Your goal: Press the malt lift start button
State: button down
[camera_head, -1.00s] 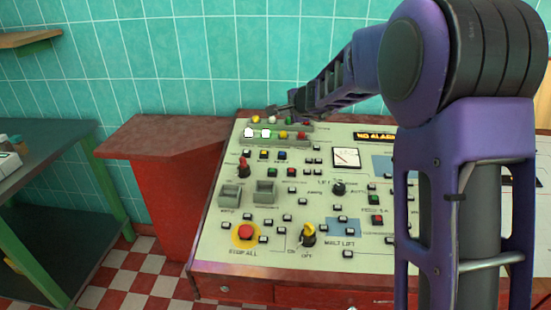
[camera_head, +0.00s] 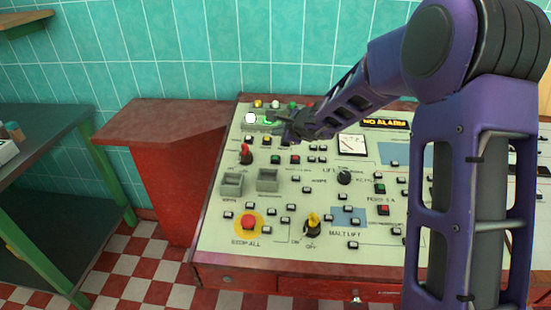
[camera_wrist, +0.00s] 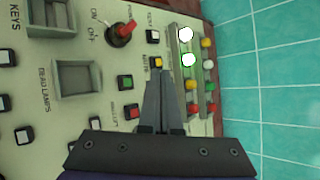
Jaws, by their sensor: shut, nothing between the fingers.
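The sloping cream control panel (camera_head: 330,255) carries many small buttons. A label that seems to read MALT LIFT (camera_head: 345,234) is below a blue patch with white buttons (camera_head: 345,209). A green button (camera_head: 275,159) and a red button (camera_head: 295,160) sit side by side in the upper left part; in the wrist view the green button (camera_wrist: 125,81) and red button (camera_wrist: 132,110) have blurred labels. I cannot tell which button is the malt lift start. My gripper (camera_head: 290,128) is shut and empty over the upper panel; in the wrist view its fingertips (camera_wrist: 160,74) are near a yellow button (camera_wrist: 155,63).
A lamp block (camera_wrist: 187,75) with lit white lamps is beside the fingers. A red lever (camera_head: 246,154), two grey sockets (camera_head: 268,180), a yellow-handled switch (camera_head: 313,224) and a red stop button (camera_head: 248,222) stand up from the panel. A tiled wall (camera_head: 200,50) is behind.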

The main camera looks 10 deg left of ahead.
jog(key=f+b, duration=0.2)
jog(key=f, duration=0.1)
jog(key=w+f+b, duration=0.1)
jog(key=f+b, duration=0.1)
jog(key=f, duration=0.2)
jog(key=shift+w+b, duration=0.2)
jog(key=shift+b, duration=0.15)
jog(key=shift+w+f+b, duration=0.15)
jog(key=shift+f+b, duration=0.4)
dwell(1.2)
jog(key=shift+w+f+b, duration=0.1)
jog(key=shift+f+b, duration=0.35)
jog(key=shift+b, duration=0.15)
jog(key=shift+f+b, duration=0.3)
jog(key=shift+b, duration=0.1)
dwell(0.4)
jog(key=shift+r, duration=0.15)
jog(key=shift+r+p, duration=0.35)
jog(key=shift+r, duration=0.25)
jog(key=shift+s+r+p, duration=0.2)
jog(key=shift+r+p, duration=0.3)
jog(key=shift+r, duration=0.3)
jog(key=shift+s+r+p, duration=0.2)
jog(key=shift+r+p, duration=0.35)
jog(key=shift+r, duration=0.3)
jog(key=shift+s+r+p, duration=0.2)
jog(key=shift+r+p, duration=0.3)
jog(key=shift+r, duration=0.3)
